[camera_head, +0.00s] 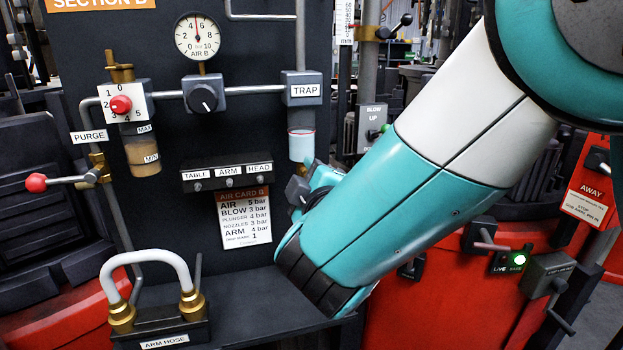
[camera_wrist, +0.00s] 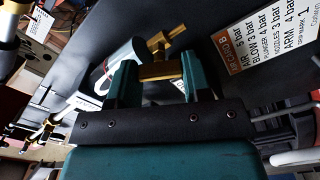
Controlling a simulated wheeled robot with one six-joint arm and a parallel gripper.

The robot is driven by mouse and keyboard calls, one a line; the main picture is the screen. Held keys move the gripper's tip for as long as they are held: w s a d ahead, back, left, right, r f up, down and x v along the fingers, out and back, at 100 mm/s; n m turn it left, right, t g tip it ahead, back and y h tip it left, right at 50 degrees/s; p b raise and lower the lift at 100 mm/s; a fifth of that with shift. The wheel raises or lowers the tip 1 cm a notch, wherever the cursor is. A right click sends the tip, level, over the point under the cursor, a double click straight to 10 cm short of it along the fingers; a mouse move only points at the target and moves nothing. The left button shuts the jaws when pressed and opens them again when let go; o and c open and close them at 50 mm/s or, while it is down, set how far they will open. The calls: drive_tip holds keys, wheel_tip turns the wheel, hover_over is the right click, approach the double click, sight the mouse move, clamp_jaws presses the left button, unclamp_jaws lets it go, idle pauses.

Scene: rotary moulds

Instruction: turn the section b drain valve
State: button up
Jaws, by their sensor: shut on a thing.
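The section B drain valve is a small brass fitting (camera_wrist: 158,70) under the clear trap bowl (camera_head: 301,143). In the wrist view it sits between the two teal fingers of my gripper (camera_wrist: 160,74), which is shut on it. A brass crosspiece sticks out beyond the fingertips, and the pale bowl shows just to the left. In the head view my gripper (camera_head: 318,180) is just below the trap bowl, and my forearm hides most of it and the valve. I cannot tell how far the valve is turned.
An arm hose (camera_head: 145,257) loops over the lower left ledge. Red machine housing (camera_head: 440,300) stands close at right.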

drive_tip(key=o, duration=0.9)
drive_tip(key=shift+w+d, duration=0.1)
drive_tip(key=b+v, duration=1)
drive_tip(key=v, duration=0.7)
drive_tip(key=shift+s+r, duration=0.1)
drive_tip(key=shift+s, duration=0.15)
